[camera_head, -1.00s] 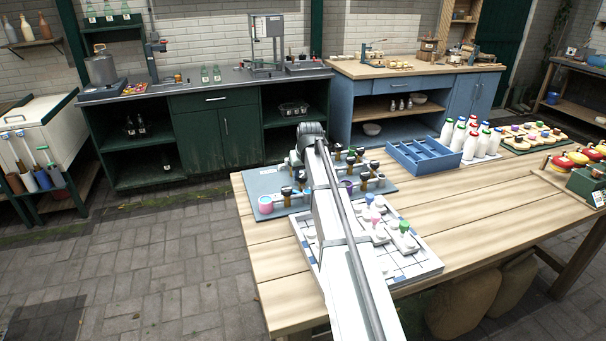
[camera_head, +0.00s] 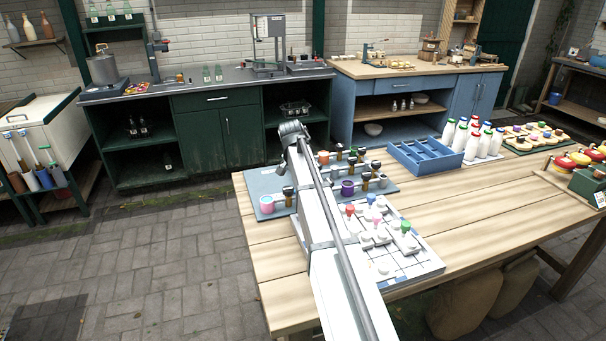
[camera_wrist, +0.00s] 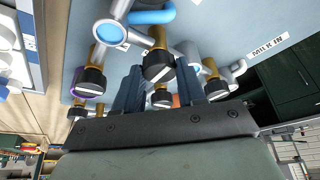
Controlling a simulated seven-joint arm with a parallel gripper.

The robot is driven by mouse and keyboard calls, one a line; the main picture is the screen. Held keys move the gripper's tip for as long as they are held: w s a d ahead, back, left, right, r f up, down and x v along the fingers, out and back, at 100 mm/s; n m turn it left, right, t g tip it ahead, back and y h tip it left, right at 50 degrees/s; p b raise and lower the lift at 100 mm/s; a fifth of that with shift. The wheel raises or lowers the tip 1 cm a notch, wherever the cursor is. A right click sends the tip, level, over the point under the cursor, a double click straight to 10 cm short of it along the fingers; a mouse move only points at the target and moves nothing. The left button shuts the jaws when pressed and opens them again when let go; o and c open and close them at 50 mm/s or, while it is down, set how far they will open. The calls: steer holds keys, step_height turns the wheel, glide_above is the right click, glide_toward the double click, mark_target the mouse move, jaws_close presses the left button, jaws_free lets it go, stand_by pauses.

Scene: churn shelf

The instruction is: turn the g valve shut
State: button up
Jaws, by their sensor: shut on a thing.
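My gripper (camera_wrist: 160,72) has its dark fingers on either side of a black-capped valve knob (camera_wrist: 158,66) with a white line on top and a brass stem, and is shut on it. I cannot read a letter on this knob, so I cannot tell if it is the g valve. Similar knobs stand nearby, at left (camera_wrist: 90,80) and at right (camera_wrist: 215,90). In the head view the valve board (camera_head: 385,188) is a blue-grey panel with pipes and several black-topped valves. My arm covers its middle and hides the gripper there.
A white gridded tray (camera_head: 428,262) with bottle-like pieces lies in front of the valve board. A blue divided crate (camera_head: 425,157) and capped milk bottles (camera_head: 470,140) stand behind to the right. A "MILK IN" label (camera_wrist: 268,46) is on the board.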

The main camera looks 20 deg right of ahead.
stand_by(0.3)
steer(key=o, duration=1)
steer(key=shift+o, duration=0.2)
steer(key=v, duration=1.4)
steer(key=shift+a+f, duration=0.1)
steer(key=shift+f, duration=0.05)
